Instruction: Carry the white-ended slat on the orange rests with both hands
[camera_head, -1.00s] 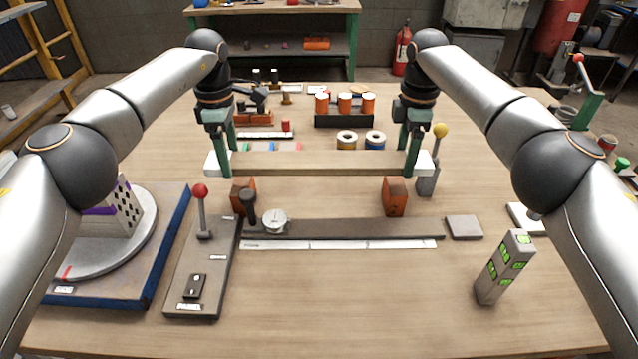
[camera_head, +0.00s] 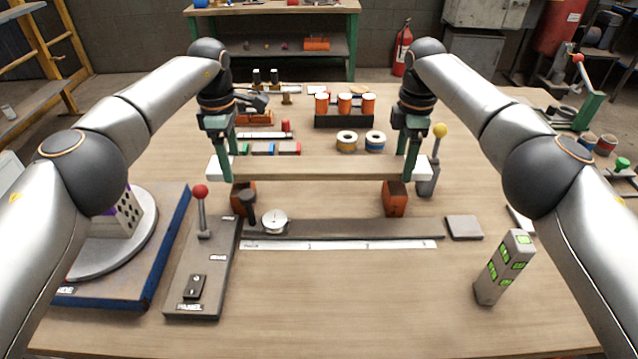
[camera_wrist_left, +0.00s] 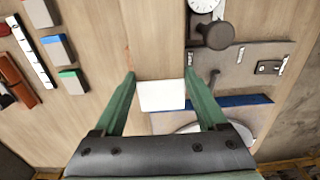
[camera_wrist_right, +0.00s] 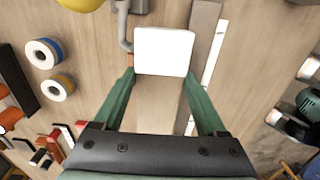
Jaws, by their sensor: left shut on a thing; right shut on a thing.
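The slat (camera_head: 318,168) is a long wooden bar with white ends, level and running left to right in the head view. My left gripper (camera_head: 226,165) is shut on it near its left white end (camera_wrist_left: 161,95). My right gripper (camera_head: 411,165) is shut on it near its right white end (camera_wrist_right: 164,51). The left orange rest (camera_head: 243,194) and right orange rest (camera_head: 395,199) stand below the slat in the head view. The slat's lower edge meets or hides their tops; I cannot tell whether it touches them.
A dial gauge (camera_head: 275,221) and a dark hammer-like handle (camera_head: 248,204) stand in front of the left rest. A red-knobbed lever (camera_head: 201,200) is at left, a yellow-knobbed lever (camera_head: 438,150) just beyond the right end. Orange spools (camera_head: 345,103) stand behind.

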